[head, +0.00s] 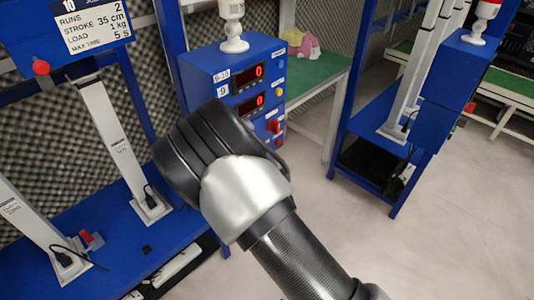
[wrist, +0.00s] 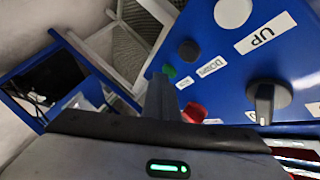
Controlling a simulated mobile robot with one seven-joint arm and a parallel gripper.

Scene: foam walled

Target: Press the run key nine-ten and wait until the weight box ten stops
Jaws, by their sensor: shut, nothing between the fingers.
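The blue control box (head: 208,72) in the head view carries a 9-10 label and two red displays, each reading 0. In the wrist view its panel (wrist: 219,84) fills the right side, with a green key (wrist: 169,71), a red key (wrist: 194,112) and UP and DOWN labels. The small labels beside the green and red keys are unreadable. My gripper (wrist: 160,82) is shut and empty, its tip close to the green key; contact cannot be told. In the head view my arm hides it. The blue box marked 10 (head: 32,38) is at upper left.
A black knob (wrist: 268,100) stands out from the panel near my gripper. A blue frame with white columns (head: 112,135) is at left. A second blue rack (head: 372,98) is at right, with clear floor (head: 420,250) in front. A green-topped table (head: 312,75) stands behind.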

